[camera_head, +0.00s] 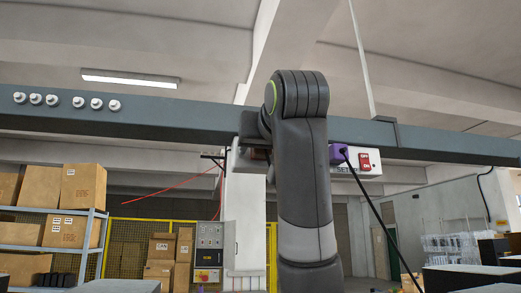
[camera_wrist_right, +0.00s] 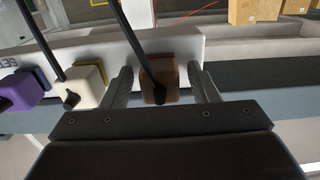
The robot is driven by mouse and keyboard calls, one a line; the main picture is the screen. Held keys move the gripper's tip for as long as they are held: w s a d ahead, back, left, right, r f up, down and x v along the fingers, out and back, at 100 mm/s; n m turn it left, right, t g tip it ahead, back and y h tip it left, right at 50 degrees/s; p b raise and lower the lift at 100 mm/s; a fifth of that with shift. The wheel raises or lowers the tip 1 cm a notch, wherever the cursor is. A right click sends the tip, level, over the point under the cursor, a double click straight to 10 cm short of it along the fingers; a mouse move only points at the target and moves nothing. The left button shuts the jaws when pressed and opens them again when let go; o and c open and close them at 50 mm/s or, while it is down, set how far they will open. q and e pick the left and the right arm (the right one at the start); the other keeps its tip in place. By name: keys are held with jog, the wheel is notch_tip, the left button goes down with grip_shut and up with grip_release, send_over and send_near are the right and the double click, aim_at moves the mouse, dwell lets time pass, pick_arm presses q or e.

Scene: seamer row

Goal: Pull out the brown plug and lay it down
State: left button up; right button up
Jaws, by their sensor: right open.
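The brown plug (camera_wrist_right: 158,84) sits at the white socket strip (camera_wrist_right: 190,50) in the right wrist view, with a dark cord running up from it. My right gripper (camera_wrist_right: 162,75) is open, with one finger on each side of the brown plug. I see a gap on both sides, wider on the right. In the head view, a bit of brown (camera_head: 259,154) shows beside my right arm, below the dark gripper body. My arm hides the middle of the strip there. My left gripper is not in view.
A cream plug (camera_wrist_right: 85,88) and a purple plug (camera_wrist_right: 22,90), both corded, sit beside the brown one. The strip hangs on a grey beam (camera_head: 180,116) and has a red switch (camera_head: 365,161). Shelves of boxes (camera_head: 70,187) stand at the left.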

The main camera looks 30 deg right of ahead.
dwell(0.4)
grip_shut()
jog(key=shift+s+a+f+b, duration=0.1)
jog(key=shift+f+b, duration=0.1)
jog(key=shift+b, duration=0.2)
jog(key=shift+s, duration=0.15)
jog(key=b+v, duration=0.1)
jog(key=v, duration=0.1)
jog(key=shift+s+a+r, duration=0.1)
jog(key=shift+s, duration=0.2)
jog(key=shift+s, duration=0.15)
